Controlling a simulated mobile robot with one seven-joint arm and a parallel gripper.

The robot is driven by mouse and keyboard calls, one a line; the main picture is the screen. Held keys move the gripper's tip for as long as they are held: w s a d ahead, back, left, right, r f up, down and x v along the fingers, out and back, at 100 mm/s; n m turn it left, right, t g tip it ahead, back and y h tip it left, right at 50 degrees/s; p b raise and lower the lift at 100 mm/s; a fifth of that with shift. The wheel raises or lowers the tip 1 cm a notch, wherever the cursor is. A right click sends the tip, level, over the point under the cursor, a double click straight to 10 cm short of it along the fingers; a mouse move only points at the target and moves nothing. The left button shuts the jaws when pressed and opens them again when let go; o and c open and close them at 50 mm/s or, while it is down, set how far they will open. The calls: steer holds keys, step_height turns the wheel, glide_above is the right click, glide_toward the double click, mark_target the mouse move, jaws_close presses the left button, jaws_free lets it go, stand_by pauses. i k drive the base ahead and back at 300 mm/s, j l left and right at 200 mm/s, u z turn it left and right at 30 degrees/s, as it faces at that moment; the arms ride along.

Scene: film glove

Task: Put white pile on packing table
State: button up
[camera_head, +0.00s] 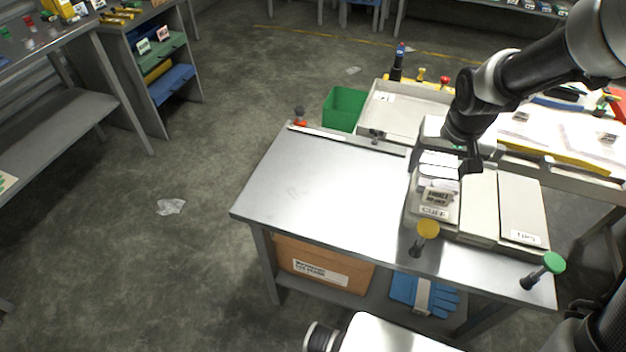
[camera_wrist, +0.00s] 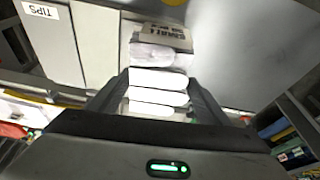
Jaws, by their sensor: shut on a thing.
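The white pile (camera_head: 439,159) is a stack of flat white pieces at the back of a light bin marked CUFF (camera_head: 434,211), on the right side of a metal table (camera_head: 325,185). My gripper (camera_head: 441,166) reaches down over it from the upper right. In the wrist view, the white pile (camera_wrist: 157,80) lies between the two fingers of my gripper (camera_wrist: 160,88), which are shut on it. I cannot tell whether the pile is clear of the bin.
A closed-looking bin marked TIPS (camera_head: 522,215) stands to the right. Yellow (camera_head: 427,230) and green (camera_head: 552,262) knobs stand at the table's front edge. The table's left half is clear. A cardboard box (camera_head: 320,266) and blue gloves (camera_head: 424,294) sit below. A green bin (camera_head: 343,108) stands behind.

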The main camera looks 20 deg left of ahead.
mark_target(318, 201)
steer(key=j+z, duration=0.1)
steer(key=j, duration=0.3)
steer(key=k+j+z, duration=0.1)
steer(key=j, duration=0.3)
steer(key=k+j+z, duration=0.1)
steer(key=j, duration=0.3)
steer(key=k+j+z, duration=0.1)
steer(key=j, duration=0.3)
